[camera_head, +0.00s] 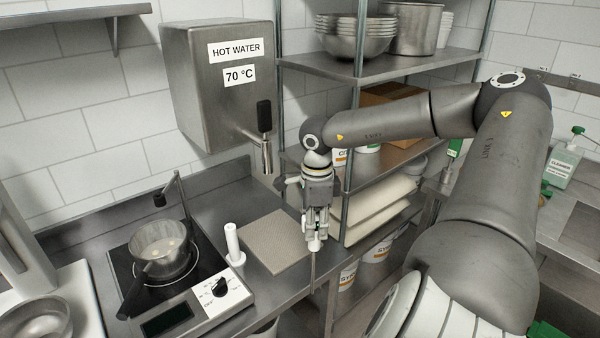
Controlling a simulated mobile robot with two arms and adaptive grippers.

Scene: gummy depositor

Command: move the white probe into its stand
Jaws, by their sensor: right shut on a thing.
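The white probe (315,244) is in my right gripper (316,228), which is shut on it. Its white handle shows just below the fingers and its thin metal stem points down. The probe hangs roughly upright by the front edge of the counter, right of the mat. A white upright tube on a round foot (233,243), which looks like the stand, is on the counter to the left of the gripper, apart from the probe. The top of the probe is hidden by the fingers. My left gripper is not in view.
A grey mat (262,243) lies between the tube and the probe. A pot (163,250) with a dark handle sits on the hot plate (209,303) at left. The hot water dispenser (215,90) hangs above, its spout over the counter. A shelf rack (343,190) stands close behind my right gripper.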

